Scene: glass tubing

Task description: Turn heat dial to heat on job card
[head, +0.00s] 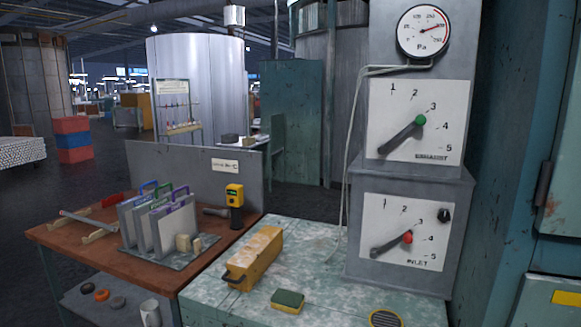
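Two numbered dials are on a grey cabinet at the right. The upper dial (455,100), labelled EXHAUST, has a dark lever with a green knob (420,120); the lever slants from the knob down to the left. The lower dial (375,215), labelled INLET, has a similar slanting lever with a red knob (408,238). Both scales run from 1 to 5. I see no dial labelled heat. A small white card (225,166) with marks too small to read is on the grey panel; I cannot tell whether it is the job card. My gripper is not in view.
A round Pa gauge (424,33) sits above the dials. A yellow box (254,257) and a green-topped sponge (287,301) lie on the worn green bench (325,285). A brown table (90,245) holds a rack of boards (170,230) and a yellow handheld device (235,200).

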